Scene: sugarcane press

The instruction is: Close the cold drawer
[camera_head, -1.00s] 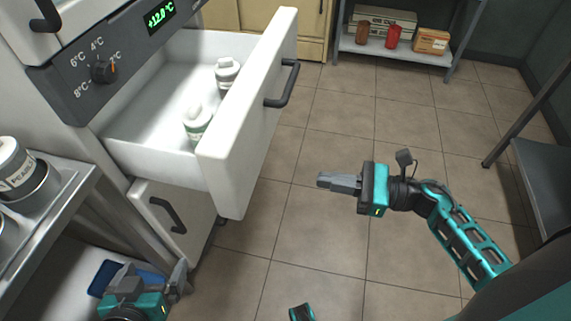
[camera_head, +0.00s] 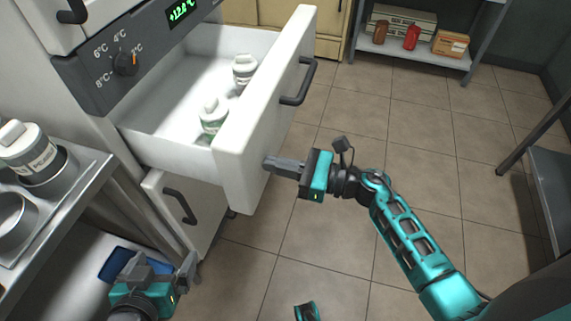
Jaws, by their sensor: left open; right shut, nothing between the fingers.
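The cold drawer (camera_head: 262,130) is pulled out of the white cabinet, with a dark bar handle (camera_head: 299,82) on its front. Two white bottles stand inside it, one near the back (camera_head: 244,70) and one nearer me (camera_head: 212,115). My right gripper (camera_head: 268,164) is shut and empty. Its fingertips are at the lower outer face of the drawer front, below the handle; I cannot tell whether they touch. My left gripper (camera_head: 190,270) is open and low at the bottom left, in front of the lower cabinet and apart from the drawer.
A control panel (camera_head: 125,63) with a dial and a green display sits above the drawer. A steel counter (camera_head: 85,185) with containers (camera_head: 28,150) stands at the left. A shelf (camera_head: 415,52) with jars and boxes is at the back.

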